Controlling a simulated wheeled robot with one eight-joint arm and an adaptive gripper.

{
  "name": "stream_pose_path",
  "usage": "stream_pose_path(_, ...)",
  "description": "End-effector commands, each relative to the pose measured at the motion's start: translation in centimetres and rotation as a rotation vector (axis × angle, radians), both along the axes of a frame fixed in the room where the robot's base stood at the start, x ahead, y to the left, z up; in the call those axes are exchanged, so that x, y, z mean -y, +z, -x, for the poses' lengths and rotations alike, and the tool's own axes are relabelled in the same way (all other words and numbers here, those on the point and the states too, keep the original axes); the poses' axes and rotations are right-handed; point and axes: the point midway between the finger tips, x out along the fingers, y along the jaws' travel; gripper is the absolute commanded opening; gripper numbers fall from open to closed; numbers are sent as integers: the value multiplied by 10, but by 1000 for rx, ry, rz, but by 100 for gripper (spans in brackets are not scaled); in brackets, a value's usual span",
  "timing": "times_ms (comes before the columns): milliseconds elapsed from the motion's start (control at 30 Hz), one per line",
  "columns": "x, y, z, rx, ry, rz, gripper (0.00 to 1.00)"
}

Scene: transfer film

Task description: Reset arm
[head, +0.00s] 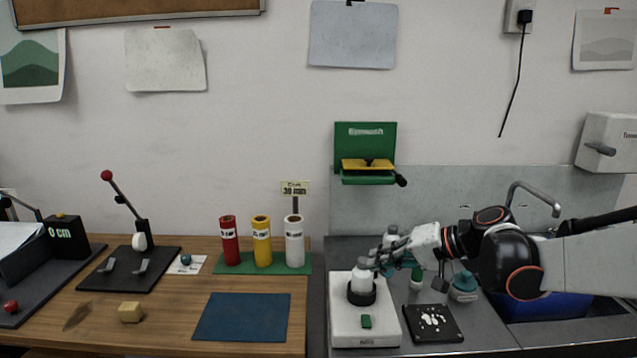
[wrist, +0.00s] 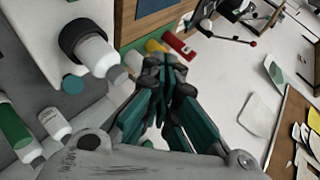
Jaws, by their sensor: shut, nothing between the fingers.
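My gripper (head: 380,258) is at the right of the head view, with my arm reaching in from the right edge. Its fingers are together and empty, and they also show in the wrist view (wrist: 168,75). In the head view the fingertips overlap the top of a white bottle (head: 362,281). That bottle stands upright in a black ring on a white device (head: 347,325) with a green button. In the wrist view the bottle (wrist: 95,55) is apart from the fingers, to their left.
Red (head: 229,240), yellow (head: 262,241) and white cylinders stand on a green strip. A blue mat (head: 242,317) lies on the wooden table. A black tray (head: 432,323) with white pieces, several bottles and a sink with a tap (head: 533,198) are on the grey counter. A green eyewash box (head: 366,135) hangs above.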

Motion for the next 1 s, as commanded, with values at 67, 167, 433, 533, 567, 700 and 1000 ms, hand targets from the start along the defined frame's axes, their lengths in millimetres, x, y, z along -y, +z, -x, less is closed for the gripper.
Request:
stream_pose_path(67,-10,4,24,-19,-5,64,0)
stream_pose_path(167,-17,6,52,-36,-16,146,0)
stream_pose_path(433,-21,3,131,-49,-46,370,0)
stream_pose_path(533,-17,-1,159,-41,-58,452,0)
stream_pose_path(567,-16,-2,167,-38,-61,478,0)
stream_pose_path(700,-1,-12,204,-7,-81,600,0)
stream_pose_path(1000,49,-40,254,101,-122,865,0)
